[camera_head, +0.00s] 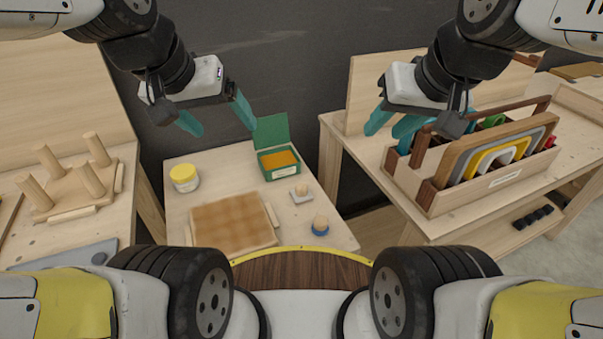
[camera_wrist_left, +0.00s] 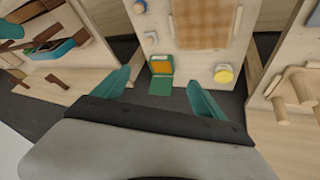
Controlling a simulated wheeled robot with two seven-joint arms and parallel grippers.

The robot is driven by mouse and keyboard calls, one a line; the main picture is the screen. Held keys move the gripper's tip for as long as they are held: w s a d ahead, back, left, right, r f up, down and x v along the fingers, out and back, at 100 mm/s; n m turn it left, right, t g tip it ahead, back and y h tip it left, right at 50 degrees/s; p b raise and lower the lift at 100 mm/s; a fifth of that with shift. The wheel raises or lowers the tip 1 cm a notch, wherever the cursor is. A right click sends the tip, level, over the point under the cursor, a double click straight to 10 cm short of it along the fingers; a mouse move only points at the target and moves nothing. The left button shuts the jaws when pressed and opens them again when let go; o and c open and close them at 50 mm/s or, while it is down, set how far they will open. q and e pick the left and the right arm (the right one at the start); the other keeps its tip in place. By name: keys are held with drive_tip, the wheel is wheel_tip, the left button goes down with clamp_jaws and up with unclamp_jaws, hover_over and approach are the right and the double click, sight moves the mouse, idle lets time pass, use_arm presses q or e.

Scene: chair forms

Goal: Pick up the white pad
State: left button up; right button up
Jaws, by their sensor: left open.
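A small white pad (camera_head: 300,194) with a round wooden knob lies on the low middle table, right of a brown checkered board. It also shows in the left wrist view (camera_wrist_left: 151,37), near the table edge. My left gripper (camera_head: 222,129) is open and empty, above and behind the table, well apart from the pad. Its teal fingers spread wide in the left wrist view (camera_wrist_left: 161,93). My right gripper (camera_head: 388,139) is at the right, by the wooden rack, with its fingers apart and nothing seen between them.
On the middle table (camera_head: 210,165) are a green open box (camera_head: 279,165), a yellow-lidded jar (camera_head: 184,178), the checkered board (camera_head: 232,222) and a blue-based knob (camera_head: 320,225). A pegged wooden stand (camera_head: 75,190) is left. The wooden rack (camera_head: 470,190) of colored frames stands right.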

use_arm(q)
drive_tip(key=w+d+f+n+g, duration=0.2)
drive_tip(key=w+d+f, duration=0.15)
drive_tip(key=w, duration=0.55)
drive_tip(key=n+g+y, duration=0.2)
drive_tip(key=n+g, duration=0.1)
drive_tip(key=g, duration=0.1)
hover_over(301, 186)
wheel_tip(301, 186, down, 26)
drive_tip(key=shift+r, duration=0.2)
wheel_tip(301, 186, down, 8)
drive_tip(key=shift+f, duration=0.2)
drive_tip(key=c, duration=1.6)
wheel_tip(301, 186, up, 10)
drive_tip(key=shift+r, duration=0.1)
drive_tip(key=o, duration=0.9)
drive_tip(key=c, duration=0.6)
